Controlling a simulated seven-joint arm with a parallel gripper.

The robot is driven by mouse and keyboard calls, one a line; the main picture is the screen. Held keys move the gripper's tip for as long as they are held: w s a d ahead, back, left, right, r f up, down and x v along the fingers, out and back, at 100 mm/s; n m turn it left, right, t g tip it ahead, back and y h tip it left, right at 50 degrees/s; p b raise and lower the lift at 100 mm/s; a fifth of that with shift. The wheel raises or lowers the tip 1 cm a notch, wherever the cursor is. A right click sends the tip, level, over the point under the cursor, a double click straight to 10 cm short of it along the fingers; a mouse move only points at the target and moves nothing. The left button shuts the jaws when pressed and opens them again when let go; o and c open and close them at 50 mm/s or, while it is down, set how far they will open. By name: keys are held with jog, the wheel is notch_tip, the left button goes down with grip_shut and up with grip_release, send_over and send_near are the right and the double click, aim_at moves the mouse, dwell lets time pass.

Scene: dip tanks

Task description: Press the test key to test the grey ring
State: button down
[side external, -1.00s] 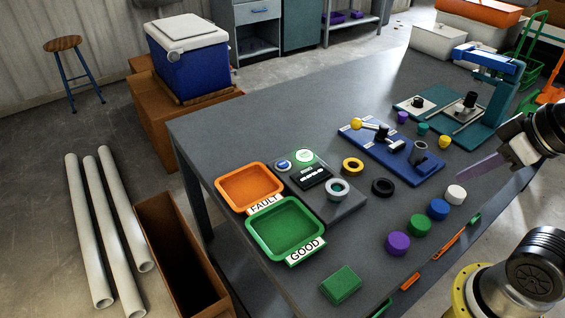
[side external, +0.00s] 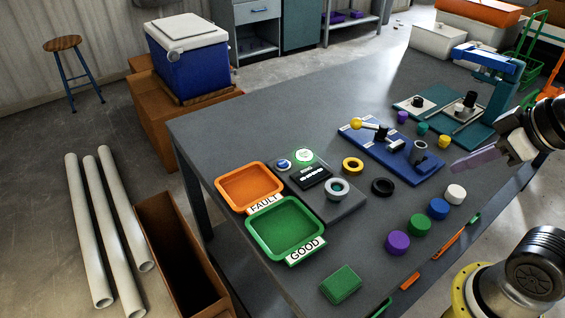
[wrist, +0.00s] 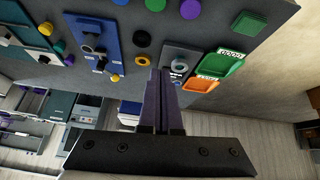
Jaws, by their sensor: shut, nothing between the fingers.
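The grey ring (side external: 337,189) lies flat on the near part of the dark grey test station (side external: 345,209). Behind it on the station are a black panel with a display (side external: 311,177), a small blue round button (side external: 284,165) and a white round disc with a green rim (side external: 304,156). Their lettering is too small to read, so I cannot tell which is the test key. My gripper (side external: 454,167) is shut and empty, above the table's right side, well apart from the station. In the wrist view its fingers (wrist: 162,73) hide part of the scene beside the grey ring (wrist: 179,67).
An orange FAULT tray (side external: 222,190) and a green GOOD tray (side external: 255,236) stand left of the station. A yellow ring (side external: 353,165) and a black ring (side external: 382,187) lie to its right. A blue fixture (side external: 425,172) and several coloured discs stand nearer my gripper.

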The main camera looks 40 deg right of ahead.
jog(key=w+r+n+t, duration=0.3)
jog(key=w+r, duration=0.3)
jog(key=w, duration=0.3)
jog(key=n+y, duration=0.2)
jog(key=n, duration=0.5)
send_over(287, 165)
notch_tip(287, 165, down, 14)
jog(key=shift+f, duration=4.35)
jog(key=shift+f, duration=0.1)
